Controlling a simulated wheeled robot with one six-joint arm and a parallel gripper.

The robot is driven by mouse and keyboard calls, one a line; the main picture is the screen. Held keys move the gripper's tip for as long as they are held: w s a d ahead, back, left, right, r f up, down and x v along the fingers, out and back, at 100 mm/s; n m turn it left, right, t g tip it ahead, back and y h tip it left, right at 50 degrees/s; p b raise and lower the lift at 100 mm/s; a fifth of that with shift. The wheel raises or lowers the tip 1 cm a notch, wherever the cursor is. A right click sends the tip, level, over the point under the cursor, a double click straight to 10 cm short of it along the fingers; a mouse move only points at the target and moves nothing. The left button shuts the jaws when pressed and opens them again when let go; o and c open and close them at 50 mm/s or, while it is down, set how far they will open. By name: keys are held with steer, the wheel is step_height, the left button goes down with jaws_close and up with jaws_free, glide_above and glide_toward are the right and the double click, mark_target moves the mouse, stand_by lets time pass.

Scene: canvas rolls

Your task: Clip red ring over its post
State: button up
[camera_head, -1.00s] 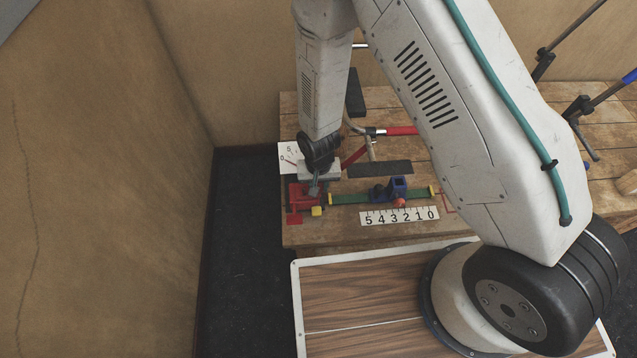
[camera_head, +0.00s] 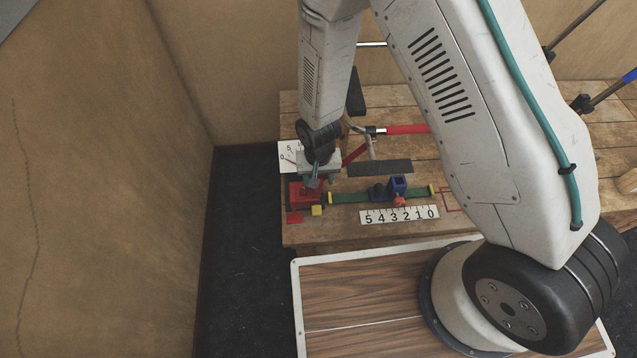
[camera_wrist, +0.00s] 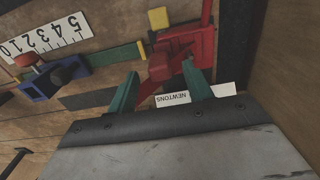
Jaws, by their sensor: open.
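A red block-like fixture (camera_head: 306,193) stands at the left end of the bench, and it also shows in the wrist view (camera_wrist: 178,50). I cannot make out a separate red ring or its post for certain. My gripper (camera_head: 314,182) is just above the red fixture. In the wrist view its two teal fingers (camera_wrist: 160,78) are apart, with red parts of the fixture showing between and beyond them. I cannot tell whether the fingers touch it. A thin red bar (camera_head: 355,154) slants up to the right behind the gripper.
A green rail (camera_head: 350,198) carries a blue slider (camera_head: 397,187) with a red knob (camera_head: 399,202). A yellow block (camera_head: 317,210) is beside the fixture. A numbered scale (camera_head: 399,215) lies in front. A NEWTONS card (camera_wrist: 190,97) lies behind. A wall stands left of the bench.

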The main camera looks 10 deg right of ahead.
steer(key=shift+r, duration=1.9)
steer(key=shift+s, duration=0.1)
steer(key=s+d+r, duration=0.6)
steer(key=d+r, duration=0.1)
steer(key=r, duration=0.7)
steer(key=s+d+r+t, duration=0.1)
steer(key=s+d+r, duration=0.6)
steer(key=r, duration=0.6)
steer(key=s+d+r, duration=0.6)
steer(key=r, duration=0.8)
steer(key=shift+s+d+r, duration=0.15)
steer(key=shift+d+r, duration=0.2)
steer(key=shift+d, duration=0.05)
